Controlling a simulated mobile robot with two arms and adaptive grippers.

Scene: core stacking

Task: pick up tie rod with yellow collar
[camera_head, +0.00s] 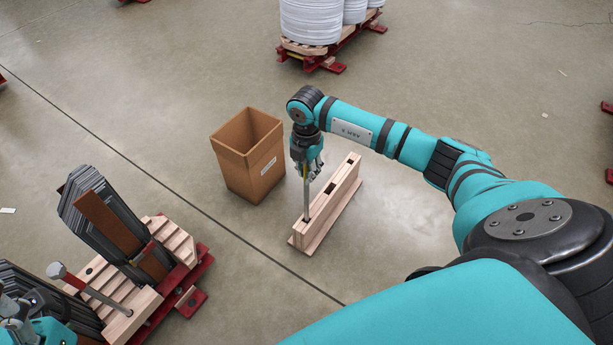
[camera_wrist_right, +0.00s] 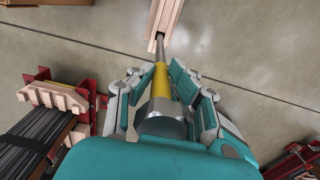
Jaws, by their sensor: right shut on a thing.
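The tie rod (camera_head: 307,200) with the yellow collar stands nearly upright at the wooden stand (camera_head: 340,196). Its lower end meets a dark hole at the near end of the stand; how deep it sits is hidden. My right gripper (camera_head: 307,170) is shut on the rod near its top. In the right wrist view the rod's yellow collar (camera_wrist_right: 161,82) shows between the fingers (camera_wrist_right: 160,92), and the shaft runs away to the stand (camera_wrist_right: 163,22). My left gripper (camera_head: 22,325) shows only partly at the lower left corner; its fingers are unclear.
An open cardboard box (camera_head: 249,155) stands left of the wooden stand. Stacked dark plates (camera_head: 115,225) sit on a red and wood pallet (camera_head: 195,270) at the left. Another rod with a red collar (camera_head: 74,281) leans there. White rolls (camera_head: 311,20) stand on a pallet behind.

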